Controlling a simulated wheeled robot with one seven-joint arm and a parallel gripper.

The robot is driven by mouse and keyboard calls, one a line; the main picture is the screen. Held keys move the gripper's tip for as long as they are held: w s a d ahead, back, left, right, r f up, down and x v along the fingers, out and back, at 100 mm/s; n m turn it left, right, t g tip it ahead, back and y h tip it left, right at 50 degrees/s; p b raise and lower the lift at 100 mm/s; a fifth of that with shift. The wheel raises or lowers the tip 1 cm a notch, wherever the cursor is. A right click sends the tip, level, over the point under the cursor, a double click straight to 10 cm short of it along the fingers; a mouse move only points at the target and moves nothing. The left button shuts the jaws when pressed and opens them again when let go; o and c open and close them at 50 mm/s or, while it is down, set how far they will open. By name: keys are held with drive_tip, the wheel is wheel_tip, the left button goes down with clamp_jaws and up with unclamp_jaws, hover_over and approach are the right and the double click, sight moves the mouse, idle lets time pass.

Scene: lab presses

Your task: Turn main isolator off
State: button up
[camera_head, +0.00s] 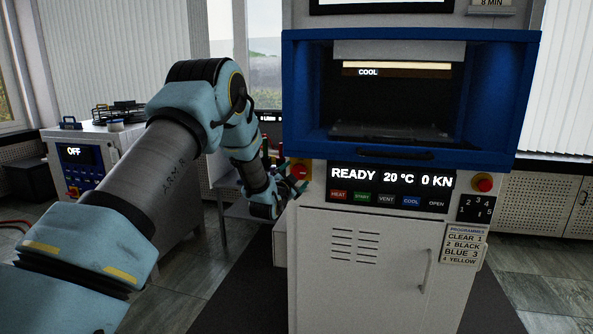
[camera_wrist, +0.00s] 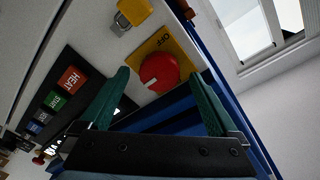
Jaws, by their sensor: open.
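The main isolator is a red round knob (camera_wrist: 160,72) on a yellow plate with an "OFF" label in the wrist view. A short white mark shows on its lower left face, away from the label. In the head view the isolator (camera_head: 299,171) is at the left of the press's display panel. My gripper (camera_wrist: 166,76) is open, with its green fingers on either side of the knob in the wrist view. I cannot tell whether they touch it. In the head view my gripper (camera_head: 284,178) is beside the isolator, partly hidden by my arm.
The blue-framed press (camera_head: 411,154) has a display (camera_head: 392,178) reading READY, 20 °C, 0 KN, above several buttons. A red button on yellow (camera_head: 484,183) is at its right. Another yellow fitting (camera_wrist: 134,13) is near the knob. A control box reading OFF (camera_head: 82,157) stands left.

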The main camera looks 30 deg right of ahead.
drive_tip(key=shift+w+d, duration=0.45)
drive_tip(key=shift+d, duration=0.05)
drive_tip(key=shift+c, duration=0.3)
drive_tip(key=c, duration=1.3)
